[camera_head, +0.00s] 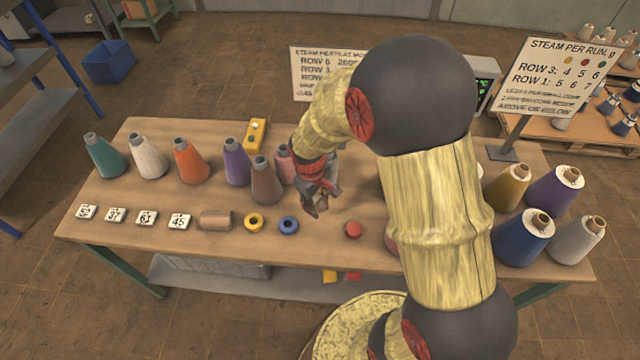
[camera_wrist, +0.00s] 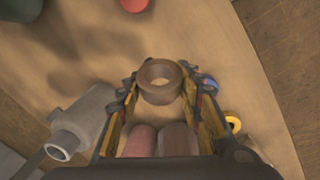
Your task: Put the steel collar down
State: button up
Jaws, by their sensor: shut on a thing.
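The steel collar (camera_wrist: 160,93), a thick brownish-grey ring, sits between the fingertips of my gripper (camera_wrist: 160,80) in the wrist view. Its open bore faces the camera. My gripper (camera_head: 319,200) is shut on it and points down over the middle of the table (camera_head: 180,255) in the head view. There the collar (camera_head: 322,204) is a small brownish patch, mostly hidden by the fingers. I cannot tell whether it touches the tabletop.
A yellow ring (camera_head: 254,223), blue ring (camera_head: 288,225) and red disc (camera_head: 353,230) lie nearby. Brown (camera_head: 266,184) and pink (camera_head: 284,165) cones stand close left of my gripper. Several cones stand right. My arm hides part of the table.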

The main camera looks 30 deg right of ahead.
jog(key=s+d+r+n+g+h, duration=0.1)
jog(key=s+d+r+n+h, duration=0.1)
jog(key=s+d+n+h, duration=0.4)
jog(key=s+d+r+n+g+h, duration=0.1)
jog(key=s+d+r+n+h, duration=0.2)
jog(key=s+d+n+h, duration=0.3)
jog(key=shift+y, duration=0.6)
jog(key=w+d+f+b, duration=0.2)
jog(key=w+d+f, duration=0.2)
jog(key=w+d+f+b, duration=0.3)
jog(key=w+d+f, duration=0.2)
jog(key=shift+d+f, duration=0.2)
jog(key=shift+d, duration=0.05)
jog(key=f, duration=0.1)
jog(key=f+b, duration=0.2)
jog(key=shift+w+d+f, duration=0.2)
jog(key=shift+d+f, duration=0.05)
jog(key=shift+f, duration=0.15)
jog(key=shift+f, duration=0.1)
jog(key=shift+f, duration=0.4)
jog(key=shift+s+a+f, duration=0.1)
jog(key=shift+f, duration=0.1)
